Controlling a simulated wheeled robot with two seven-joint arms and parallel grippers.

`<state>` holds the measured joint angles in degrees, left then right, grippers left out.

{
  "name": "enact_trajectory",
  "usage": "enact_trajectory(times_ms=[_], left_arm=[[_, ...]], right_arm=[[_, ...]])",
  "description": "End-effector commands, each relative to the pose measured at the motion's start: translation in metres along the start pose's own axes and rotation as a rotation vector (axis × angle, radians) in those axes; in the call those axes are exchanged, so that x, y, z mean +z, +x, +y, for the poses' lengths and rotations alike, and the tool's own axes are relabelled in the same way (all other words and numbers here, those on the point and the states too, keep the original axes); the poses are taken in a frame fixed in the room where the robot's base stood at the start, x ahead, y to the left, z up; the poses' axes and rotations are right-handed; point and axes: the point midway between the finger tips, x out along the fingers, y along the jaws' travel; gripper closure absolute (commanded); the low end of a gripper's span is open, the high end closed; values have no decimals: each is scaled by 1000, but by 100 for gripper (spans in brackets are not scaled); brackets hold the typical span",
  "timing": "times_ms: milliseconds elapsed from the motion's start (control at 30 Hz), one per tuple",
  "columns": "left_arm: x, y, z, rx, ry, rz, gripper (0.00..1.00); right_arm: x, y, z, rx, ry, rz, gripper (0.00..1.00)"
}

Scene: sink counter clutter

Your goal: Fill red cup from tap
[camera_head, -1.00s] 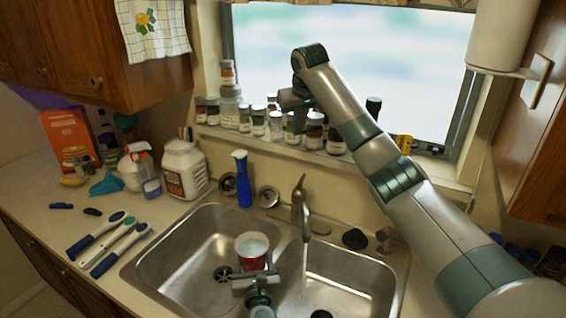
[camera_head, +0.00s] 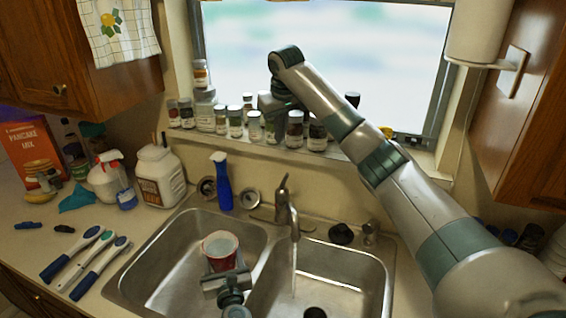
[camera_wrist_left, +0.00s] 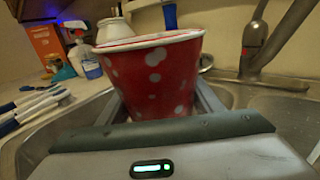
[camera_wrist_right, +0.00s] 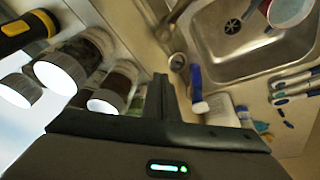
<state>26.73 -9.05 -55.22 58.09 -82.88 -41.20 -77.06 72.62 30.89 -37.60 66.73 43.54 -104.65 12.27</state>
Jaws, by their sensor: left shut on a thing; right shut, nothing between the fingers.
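The red cup (camera_head: 223,262) with white spots is over the left basin, near the divider. My left gripper (camera_head: 226,280) is shut on it. The left wrist view shows the cup (camera_wrist_left: 155,85) roughly upright between the fingers; its contents cannot be made out. The tap (camera_head: 285,208) stands behind the divider. A thin stream of water (camera_head: 294,265) falls from it into the right basin, to the right of the cup and apart from it. My right gripper (camera_head: 272,103) is shut and empty by the window sill jars, above and behind the tap.
Several spice jars (camera_head: 235,122) line the sill, close to my right gripper. Brushes (camera_head: 88,258) lie on the left counter. The right basin (camera_head: 345,275) is clear apart from the stream.

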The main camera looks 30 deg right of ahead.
Motion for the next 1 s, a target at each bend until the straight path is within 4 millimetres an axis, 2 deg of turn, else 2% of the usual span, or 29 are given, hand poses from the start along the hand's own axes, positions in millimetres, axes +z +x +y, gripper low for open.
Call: enact_trajectory(times_ms=[267, 800, 933, 1000], left_arm=[[0, 0, 0, 0, 0, 0, 61], [0, 0, 0, 0, 0, 0, 61], [0, 0, 0, 0, 0, 0, 61], [0, 0, 0, 0, 0, 0, 61]], right_arm=[[0, 14, 0, 0, 0, -1, 100], [0, 89, -1, -1, 0, -2, 100], [1, 103, 0, 0, 1, -1, 100], [7, 103, 0, 0, -1, 1, 100]])
